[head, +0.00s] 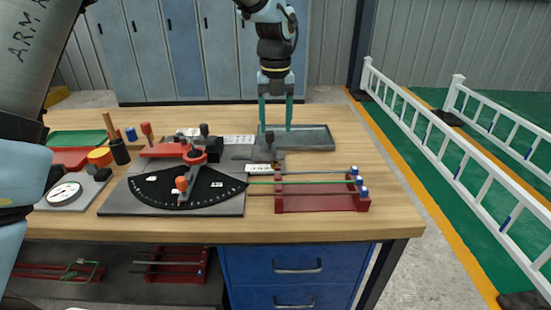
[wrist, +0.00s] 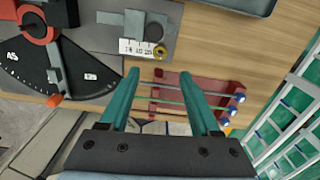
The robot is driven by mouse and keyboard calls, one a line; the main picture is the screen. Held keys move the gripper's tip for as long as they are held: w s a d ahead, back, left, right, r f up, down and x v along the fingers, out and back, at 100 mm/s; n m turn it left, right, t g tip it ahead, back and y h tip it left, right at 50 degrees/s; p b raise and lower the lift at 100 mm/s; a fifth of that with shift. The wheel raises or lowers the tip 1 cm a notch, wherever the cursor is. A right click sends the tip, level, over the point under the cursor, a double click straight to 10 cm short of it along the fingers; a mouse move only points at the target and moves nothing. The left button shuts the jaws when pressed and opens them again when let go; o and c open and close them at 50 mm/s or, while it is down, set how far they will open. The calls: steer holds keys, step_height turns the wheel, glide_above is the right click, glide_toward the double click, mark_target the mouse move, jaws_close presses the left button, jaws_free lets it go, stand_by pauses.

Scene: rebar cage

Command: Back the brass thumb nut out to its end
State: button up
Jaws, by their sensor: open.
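The brass thumb nut (wrist: 160,53) is a small yellow ring with a dark centre. It sits at the right end of a white numbered scale (wrist: 136,47) on a grey stop block. In the head view the scale (head: 261,169) shows near the bench middle, with the nut too small to make out clearly. My gripper (head: 275,128) points down over the back of the bench, beside the grey tray. In the wrist view my gripper (wrist: 160,73) has two teal fingers wide apart and empty; the nut appears just beyond the tips, between them in the picture, not touched.
A black angle plate (head: 190,188) with red and orange knobs is left of the scale. A red rack (head: 320,203) holding thin rods with blue ends is at the right. A grey tray (head: 318,146) lies behind. Bare wood is free at the bench's right (head: 385,170).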

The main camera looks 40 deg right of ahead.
mark_target(275, 162)
step_height(275, 162, down, 11)
steer(key=p, duration=0.2)
steer(key=shift+r+p, duration=0.2)
steer(key=shift+p, duration=0.1)
jaws_close()
stand_by(0.4)
